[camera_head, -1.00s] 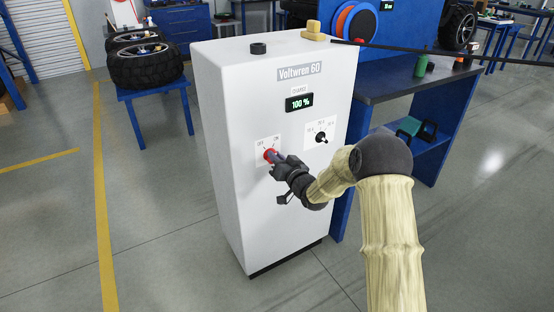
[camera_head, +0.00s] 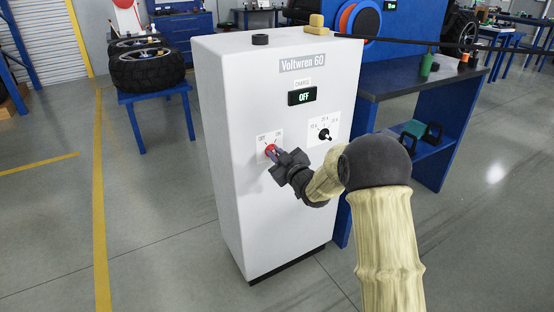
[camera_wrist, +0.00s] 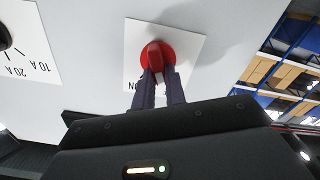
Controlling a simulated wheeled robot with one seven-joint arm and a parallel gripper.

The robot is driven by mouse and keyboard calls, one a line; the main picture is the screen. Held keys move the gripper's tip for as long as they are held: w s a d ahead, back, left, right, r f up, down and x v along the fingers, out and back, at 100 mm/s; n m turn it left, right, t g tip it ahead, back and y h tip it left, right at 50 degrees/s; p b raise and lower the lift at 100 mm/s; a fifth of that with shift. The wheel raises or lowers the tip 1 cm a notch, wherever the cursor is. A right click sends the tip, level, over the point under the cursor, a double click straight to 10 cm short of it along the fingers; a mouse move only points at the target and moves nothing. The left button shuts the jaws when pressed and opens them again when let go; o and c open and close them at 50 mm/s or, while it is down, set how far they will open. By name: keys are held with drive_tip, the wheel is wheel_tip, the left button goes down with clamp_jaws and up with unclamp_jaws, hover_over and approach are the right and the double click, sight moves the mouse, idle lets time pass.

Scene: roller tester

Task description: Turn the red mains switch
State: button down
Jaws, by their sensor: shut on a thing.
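The red mains switch (camera_head: 270,150) sits on a white plate marked OFF and ON, on the front of the white Voltwren 60 cabinet (camera_head: 240,200). My gripper (camera_head: 275,154) is at the switch. In the wrist view, the fingers of my gripper (camera_wrist: 158,88) are shut on the raised grip of the red switch (camera_wrist: 157,56), one on each side. The ON label is partly hidden by the fingers. The charge display (camera_head: 302,96) above reads OFF.
A black selector knob (camera_head: 324,135) with amp marks is to the right of the switch. A blue workbench (camera_head: 400,85) stands right of the cabinet. A blue table with tyres (camera_head: 147,68) is at the back left.

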drive_tip(key=shift+n+b, duration=0.3)
drive_tip(key=shift+n, duration=0.2)
drive_tip(key=shift+r, duration=0.1)
drive_tip(key=c, duration=1.4)
unclamp_jaws()
drive_tip(key=shift+a, duration=0.1)
drive_tip(key=shift+c, duration=0.2)
drive_tip(key=p+v, duration=0.2)
drive_tip(key=v, duration=1.5)
drive_tip(key=shift+d, duration=0.25)
drive_tip(key=shift+s, duration=0.1)
